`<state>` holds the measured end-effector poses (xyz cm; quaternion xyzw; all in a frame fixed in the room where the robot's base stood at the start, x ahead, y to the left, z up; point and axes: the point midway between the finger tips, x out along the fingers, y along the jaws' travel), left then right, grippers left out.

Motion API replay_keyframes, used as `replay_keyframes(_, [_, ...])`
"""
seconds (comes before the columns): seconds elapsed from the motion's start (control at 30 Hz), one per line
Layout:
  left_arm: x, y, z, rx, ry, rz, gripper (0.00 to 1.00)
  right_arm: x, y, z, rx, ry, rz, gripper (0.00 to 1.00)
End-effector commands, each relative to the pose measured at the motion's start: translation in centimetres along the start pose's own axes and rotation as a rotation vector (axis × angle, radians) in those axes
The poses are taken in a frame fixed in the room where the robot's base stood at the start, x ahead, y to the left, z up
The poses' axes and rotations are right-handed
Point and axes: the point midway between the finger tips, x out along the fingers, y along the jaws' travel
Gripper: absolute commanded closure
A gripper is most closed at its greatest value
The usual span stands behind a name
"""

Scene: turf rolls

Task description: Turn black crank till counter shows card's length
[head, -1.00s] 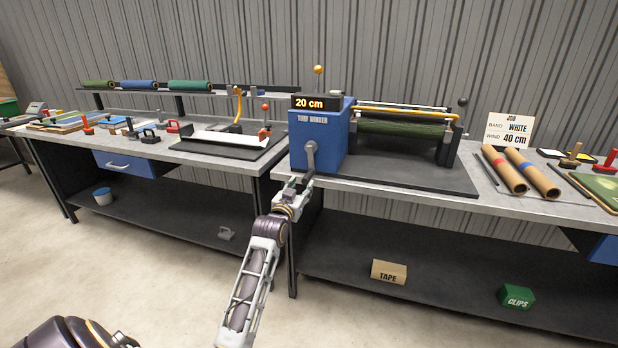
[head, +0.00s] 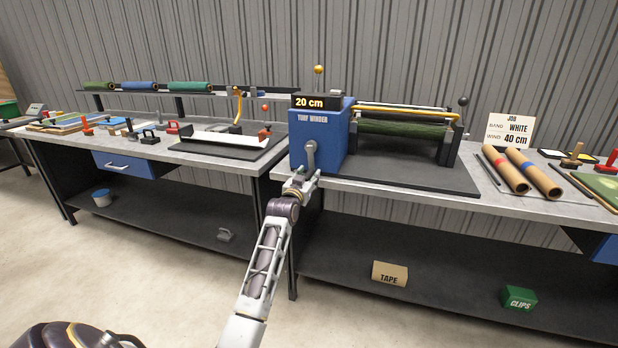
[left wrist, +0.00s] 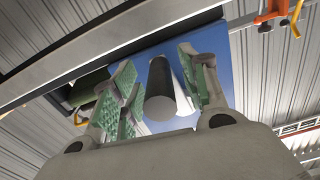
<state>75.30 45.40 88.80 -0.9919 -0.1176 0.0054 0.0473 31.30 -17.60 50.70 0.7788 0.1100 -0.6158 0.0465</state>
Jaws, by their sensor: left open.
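The blue turf winder (head: 332,140) stands on the right bench, and its counter (head: 317,102) reads 20 cm. The job card (head: 510,132) reads band WHITE, wind 40 cm. The crank (head: 311,156) is on the winder's front face, its grey arm hanging down. My left gripper (head: 303,182) is at the crank's lower end. In the left wrist view, the crank's black handle (left wrist: 160,88) lies between the two green-padded fingers, with gaps beside it. The gripper is open around the handle. My right gripper is out of view.
A green turf roll (head: 400,130) lies across the winder's rollers. Two cardboard tubes (head: 540,175) lie to its right. A white strip on a dark tray (head: 235,150) lies on the left bench. The bench's front edge (head: 400,190) runs close beside my gripper.

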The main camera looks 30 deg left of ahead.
Motion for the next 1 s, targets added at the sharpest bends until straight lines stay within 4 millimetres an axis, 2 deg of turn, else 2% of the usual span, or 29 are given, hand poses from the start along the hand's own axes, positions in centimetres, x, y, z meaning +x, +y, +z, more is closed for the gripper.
replay_keyframes(0.23, [1.10,-0.01,0.05,0.000,-0.001,0.000,0.56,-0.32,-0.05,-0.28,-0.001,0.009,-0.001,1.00])
replay_keyframes(0.6, [1.22,-0.01,0.01,0.001,-0.001,0.000,0.57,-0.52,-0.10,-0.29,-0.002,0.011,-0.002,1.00])
replay_keyframes(0.93, [1.21,-0.01,0.01,0.000,-0.001,0.000,0.99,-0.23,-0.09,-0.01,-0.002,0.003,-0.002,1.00])
replay_keyframes(1.0, [1.21,-0.01,0.01,0.000,-0.001,0.000,1.00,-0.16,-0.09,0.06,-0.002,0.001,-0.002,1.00])
